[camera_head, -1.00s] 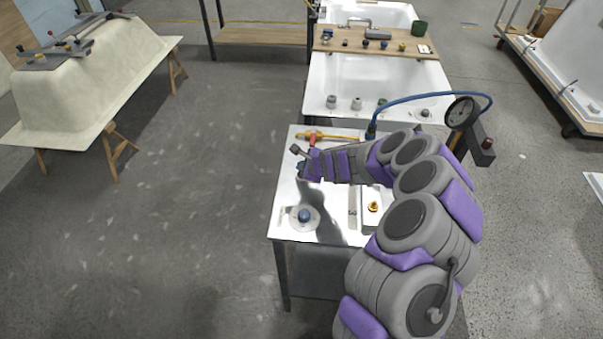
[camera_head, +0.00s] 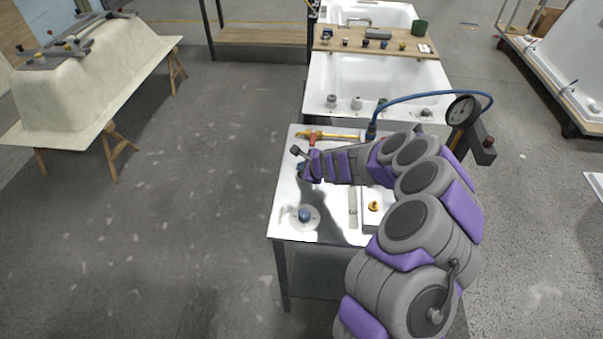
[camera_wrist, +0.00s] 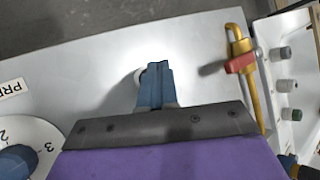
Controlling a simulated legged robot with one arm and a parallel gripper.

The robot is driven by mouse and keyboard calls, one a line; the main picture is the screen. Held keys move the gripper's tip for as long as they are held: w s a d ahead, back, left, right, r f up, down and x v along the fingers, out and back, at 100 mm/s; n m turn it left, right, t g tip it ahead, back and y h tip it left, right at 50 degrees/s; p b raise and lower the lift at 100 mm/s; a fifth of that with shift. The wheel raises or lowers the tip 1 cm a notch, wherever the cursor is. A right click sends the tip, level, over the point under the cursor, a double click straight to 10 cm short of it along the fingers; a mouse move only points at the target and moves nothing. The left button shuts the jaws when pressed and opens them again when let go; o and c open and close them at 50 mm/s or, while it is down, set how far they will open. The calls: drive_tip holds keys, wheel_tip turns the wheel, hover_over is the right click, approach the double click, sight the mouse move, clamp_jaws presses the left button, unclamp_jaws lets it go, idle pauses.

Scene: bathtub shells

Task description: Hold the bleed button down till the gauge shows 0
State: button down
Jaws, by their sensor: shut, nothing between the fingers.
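My gripper (camera_head: 302,171) points down at the left side of the metal bench top. In the wrist view its blue fingers (camera_wrist: 155,86) are shut together, with nothing between them.
A brass valve with a red handle (camera_wrist: 239,63) lies near the gripper. A blue knob (camera_head: 304,215) sits on a numbered white dial. A brass fitting (camera_head: 374,206) is at right. A blue hose (camera_head: 420,95) runs to the gauge.

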drive_tip(key=shift+f+b, duration=0.35)
drive_tip(key=shift+f, duration=0.1)
idle(1.9)
drive_tip(key=shift+r, duration=0.15)
idle(0.5)
drive_tip(key=shift+r+p, duration=0.7)
drive_tip(key=shift+r, duration=0.05)
wheel_tip(320, 180, up, 5)
drive_tip(key=p, duration=0.4)
idle(0.4)
